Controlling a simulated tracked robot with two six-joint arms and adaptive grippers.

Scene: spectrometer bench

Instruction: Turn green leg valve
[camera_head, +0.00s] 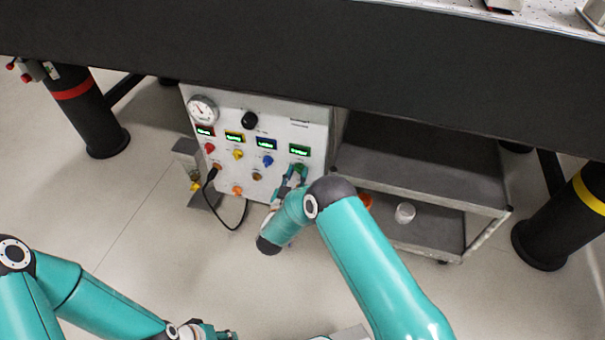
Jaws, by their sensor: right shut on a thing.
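A white control panel (222,165) stands under the dark table. It has a row of displays with coloured valve knobs below: a red knob (209,148), a yellow knob (238,154), a blue knob (267,160) and, at the right end under a green display (299,150), the green valve. My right gripper (296,171) is at the green valve and shut on it. The fingers hide most of that knob, so its angle cannot be read. My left gripper (218,333) is low at the bottom edge, far from the panel, and its fingers are too small to judge.
A round gauge (202,109) and a black knob (250,120) sit above the displays. A black cable (243,213) hangs from the panel. The floor in front is clear.

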